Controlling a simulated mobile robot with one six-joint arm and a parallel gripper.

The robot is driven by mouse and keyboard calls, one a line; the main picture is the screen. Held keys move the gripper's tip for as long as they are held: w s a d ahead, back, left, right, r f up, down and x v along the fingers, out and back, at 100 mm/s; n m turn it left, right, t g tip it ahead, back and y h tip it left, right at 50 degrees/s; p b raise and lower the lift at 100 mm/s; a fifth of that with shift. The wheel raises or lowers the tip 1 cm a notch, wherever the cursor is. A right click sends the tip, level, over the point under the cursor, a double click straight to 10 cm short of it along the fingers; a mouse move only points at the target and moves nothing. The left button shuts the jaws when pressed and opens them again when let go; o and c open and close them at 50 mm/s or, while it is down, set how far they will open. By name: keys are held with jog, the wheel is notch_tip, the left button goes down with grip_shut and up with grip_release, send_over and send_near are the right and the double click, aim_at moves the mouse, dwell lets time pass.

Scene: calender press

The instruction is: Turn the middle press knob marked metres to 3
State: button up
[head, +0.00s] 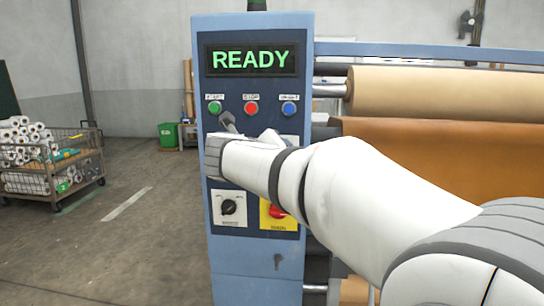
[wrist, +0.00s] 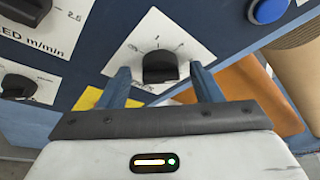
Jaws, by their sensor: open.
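A black knob (wrist: 160,67) on a white dial plate (wrist: 150,32) sits between the two blue-grey fingers of my gripper (wrist: 161,73) in the wrist view. The fingers are open, one on each side of the knob, with a gap showing at each side. I cannot tell how far the fingertips are from the panel. The dial's marks are too small to read, its caption is hidden, and the knob's pointer setting is unclear. In the head view my arm covers this part of the blue press panel (head: 212,262).
A speed knob (wrist: 25,10) marked m/min and another black knob (wrist: 18,82) lie to the left. A blue button (wrist: 268,10) is at upper right. The display (head: 250,60) reads READY. A red knob (head: 277,211) is on a yellow plate.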

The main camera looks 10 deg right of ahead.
jog(key=p+v, duration=0.1)
jog(key=v, duration=0.7)
jog(key=shift+w+f, duration=0.1)
